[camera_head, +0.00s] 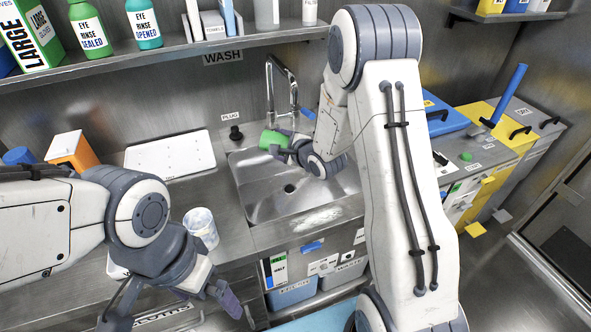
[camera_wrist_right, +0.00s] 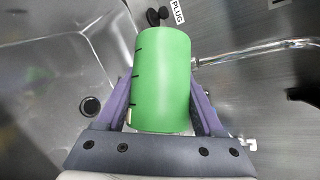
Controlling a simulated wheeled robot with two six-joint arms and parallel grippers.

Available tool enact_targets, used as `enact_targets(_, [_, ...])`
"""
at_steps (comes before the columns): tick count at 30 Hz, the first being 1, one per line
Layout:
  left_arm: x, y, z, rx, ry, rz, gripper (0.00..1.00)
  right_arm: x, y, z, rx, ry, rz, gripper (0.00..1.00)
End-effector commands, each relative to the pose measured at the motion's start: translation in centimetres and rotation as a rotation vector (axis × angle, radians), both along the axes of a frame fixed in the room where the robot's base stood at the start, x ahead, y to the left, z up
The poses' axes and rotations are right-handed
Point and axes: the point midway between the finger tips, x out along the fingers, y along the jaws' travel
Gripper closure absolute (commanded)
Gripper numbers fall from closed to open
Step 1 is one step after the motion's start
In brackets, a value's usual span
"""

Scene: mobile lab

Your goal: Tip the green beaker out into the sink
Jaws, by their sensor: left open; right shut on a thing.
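The green beaker (camera_head: 273,141) is over the back left part of the steel sink (camera_head: 256,205). My right gripper (camera_head: 289,146) is shut on it and holds it tilted. In the right wrist view the beaker (camera_wrist_right: 162,80) sits between the two purple fingers, with dark measuring marks on its side; its inside is hidden. The sink's drain hole (camera_head: 289,188) shows below, and it is also in the right wrist view (camera_wrist_right: 90,106). My left gripper (camera_head: 180,308) is open and empty near the front edge of the counter, away from the beaker.
The tap (camera_head: 283,90) stands behind the sink, close to the beaker. A black plug (camera_head: 236,133) lies at the sink's back left. A white tub (camera_head: 201,228) stands left of the sink, near my left arm. A white tray (camera_head: 170,156) lies farther back.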

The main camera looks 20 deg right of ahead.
Motion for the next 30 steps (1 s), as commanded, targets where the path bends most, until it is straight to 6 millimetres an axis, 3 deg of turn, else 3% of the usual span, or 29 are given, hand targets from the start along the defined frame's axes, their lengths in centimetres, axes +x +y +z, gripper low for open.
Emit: enact_targets(30, [0.00, 0.00, -1.00, 0.000, 0.000, 0.000, 0.00, -0.25, -0.42, 0.40, 0.114, -0.076, -0.001, 0.85])
